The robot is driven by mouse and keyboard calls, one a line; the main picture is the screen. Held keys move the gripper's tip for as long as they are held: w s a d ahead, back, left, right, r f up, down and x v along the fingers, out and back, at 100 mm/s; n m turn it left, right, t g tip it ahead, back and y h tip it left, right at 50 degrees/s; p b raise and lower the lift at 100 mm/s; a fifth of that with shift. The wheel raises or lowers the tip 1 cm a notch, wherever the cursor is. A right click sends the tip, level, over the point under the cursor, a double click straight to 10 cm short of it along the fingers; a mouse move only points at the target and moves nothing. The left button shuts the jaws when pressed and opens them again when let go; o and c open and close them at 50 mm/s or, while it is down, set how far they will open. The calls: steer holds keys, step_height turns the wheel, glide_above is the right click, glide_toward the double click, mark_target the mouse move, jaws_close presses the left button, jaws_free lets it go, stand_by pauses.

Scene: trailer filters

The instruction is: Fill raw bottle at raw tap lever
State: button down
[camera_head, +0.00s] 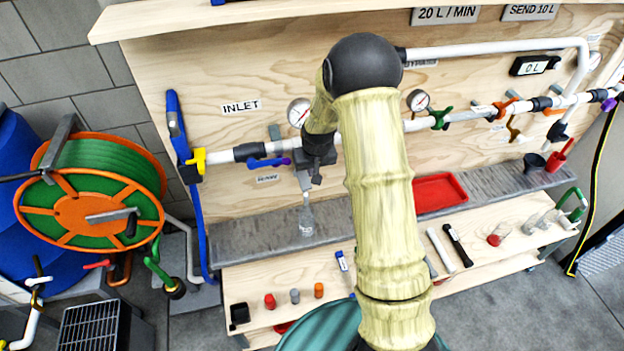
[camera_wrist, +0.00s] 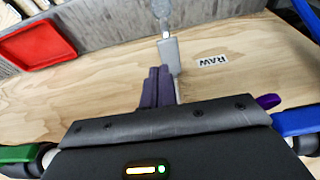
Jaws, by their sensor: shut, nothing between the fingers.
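A small clear bottle (camera_head: 306,222) stands upright on the grey ledge under a grey tap spout (camera_head: 304,182). In the wrist view the spout (camera_wrist: 170,56) points toward the bottle (camera_wrist: 162,12), which is cut by the top edge. The bottle's fill level is too small to tell. My gripper (camera_wrist: 158,84) is shut and empty, its dark fingers together just in front of the spout. Whether they touch the tap cannot be told. My gripper hides any lever directly at the tap.
A RAW label (camera_wrist: 211,61) is on the wooden panel near the tap. A white pipe (camera_head: 219,156) with valves and gauges runs along the panel. A red tray (camera_head: 438,194) lies right of my arm. Caps and tools lie on the lower bench (camera_head: 235,280). A green hose reel (camera_head: 95,195) stands left.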

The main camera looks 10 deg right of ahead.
mark_target(311, 186)
steer(key=shift+s+p+x, duration=0.15)
steer(key=shift+p+x, duration=0.2)
steer(key=shift+x, duration=0.65)
steer(key=shift+s+p+x, duration=0.2)
steer(key=shift+p+x, duration=0.1)
steer(key=shift+x, duration=0.7)
steer(key=shift+s+p+x, duration=0.15)
steer(key=shift+p+x, duration=0.2)
steer(key=shift+x, duration=0.6)
steer(key=shift+f, duration=0.15)
